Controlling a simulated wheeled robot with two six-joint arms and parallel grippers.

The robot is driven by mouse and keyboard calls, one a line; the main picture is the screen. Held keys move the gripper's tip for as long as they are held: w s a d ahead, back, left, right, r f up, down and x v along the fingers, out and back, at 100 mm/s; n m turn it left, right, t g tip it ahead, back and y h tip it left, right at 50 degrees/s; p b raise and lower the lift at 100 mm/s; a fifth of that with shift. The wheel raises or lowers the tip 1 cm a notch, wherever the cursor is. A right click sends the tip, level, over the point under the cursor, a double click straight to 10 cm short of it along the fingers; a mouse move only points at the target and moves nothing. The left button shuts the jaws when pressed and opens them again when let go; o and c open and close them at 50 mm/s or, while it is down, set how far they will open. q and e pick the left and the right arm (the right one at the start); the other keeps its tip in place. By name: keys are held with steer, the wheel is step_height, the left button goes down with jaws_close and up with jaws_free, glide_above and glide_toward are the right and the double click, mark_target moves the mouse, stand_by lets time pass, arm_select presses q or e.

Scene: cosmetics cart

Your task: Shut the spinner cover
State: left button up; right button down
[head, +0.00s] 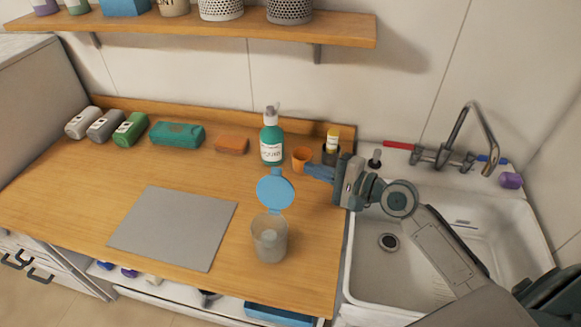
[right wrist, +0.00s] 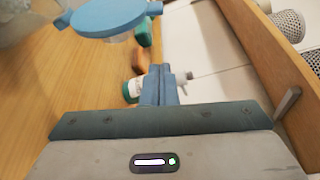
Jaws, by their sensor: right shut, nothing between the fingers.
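The spinner (head: 269,241) is a clear cup near the front right of the wooden counter. Its round blue cover (head: 275,191) stands raised and open on the cup's back side. In the right wrist view the cover (right wrist: 108,17) is at the top left, with part of the clear cup (right wrist: 30,22) beside it. My right gripper (head: 308,169) is shut and empty, behind and to the right of the cover, apart from it. Its blue fingers (right wrist: 158,85) also show in the right wrist view. My left gripper is not in view.
A green pump bottle (head: 271,138) and an orange cup (head: 302,158) stand behind the cover, close to my right fingers. A grey mat (head: 174,227) lies left of the spinner. A sink (head: 430,250) is on the right. A shelf (head: 200,27) hangs above.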

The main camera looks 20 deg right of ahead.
mark_target(276, 188)
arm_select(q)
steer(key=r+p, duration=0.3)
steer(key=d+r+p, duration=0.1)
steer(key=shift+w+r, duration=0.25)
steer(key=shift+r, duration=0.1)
arm_select(e)
steer(key=w+a, duration=0.1)
steer(key=a, duration=0.5)
steer(key=shift+r, duration=0.35)
steer(key=shift+w+d, duration=0.1)
steer(key=shift+w, duration=0.15)
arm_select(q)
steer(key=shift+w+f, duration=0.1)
